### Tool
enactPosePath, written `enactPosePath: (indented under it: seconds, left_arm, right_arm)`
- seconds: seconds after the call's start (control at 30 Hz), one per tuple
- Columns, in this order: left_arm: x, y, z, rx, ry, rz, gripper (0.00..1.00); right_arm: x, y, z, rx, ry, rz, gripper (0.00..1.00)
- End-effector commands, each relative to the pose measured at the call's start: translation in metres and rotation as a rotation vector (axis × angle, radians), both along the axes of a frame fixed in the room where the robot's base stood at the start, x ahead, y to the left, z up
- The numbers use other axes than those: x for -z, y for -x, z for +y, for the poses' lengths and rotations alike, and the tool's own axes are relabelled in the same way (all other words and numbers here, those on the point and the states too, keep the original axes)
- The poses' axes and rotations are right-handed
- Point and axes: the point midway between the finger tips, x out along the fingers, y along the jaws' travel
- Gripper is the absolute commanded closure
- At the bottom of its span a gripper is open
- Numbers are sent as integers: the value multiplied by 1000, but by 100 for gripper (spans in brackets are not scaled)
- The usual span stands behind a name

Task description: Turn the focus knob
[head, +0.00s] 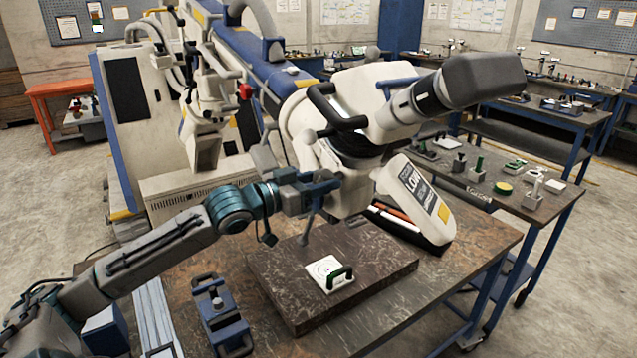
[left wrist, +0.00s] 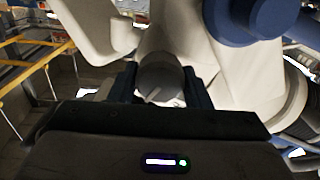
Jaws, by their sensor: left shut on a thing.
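My left gripper (head: 318,182) reaches in from the left to the side of the microscope body. In the left wrist view, the focus knob (left wrist: 160,78), a round grey knob with a light line on its face, sits between the two dark fingers of my left gripper (left wrist: 160,88). The fingers are shut on it from both sides. In the head view the knob is largely hidden by the gripper. My right gripper is not in view.
The dark slab (head: 280,290) carries a small white plate with a green handle (head: 341,276). A blue clamp-like fixture (head: 220,315) lies left of it on the bench. Orange and white pens (head: 400,222) lie by the microscope base. Another table (head: 530,205) with small items stands at right.

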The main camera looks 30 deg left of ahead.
Motion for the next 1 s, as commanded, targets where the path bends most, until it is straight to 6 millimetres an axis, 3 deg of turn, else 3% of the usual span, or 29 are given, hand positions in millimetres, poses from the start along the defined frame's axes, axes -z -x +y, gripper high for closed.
enactPosePath:
  seconds: [0.6,1.0]
  left_arm:
    - [2,0,0,-2,-394,-161,79]
    - [1,-1,1,-3,-508,-208,79]
  right_arm:
    - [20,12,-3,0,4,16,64]
    - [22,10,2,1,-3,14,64]
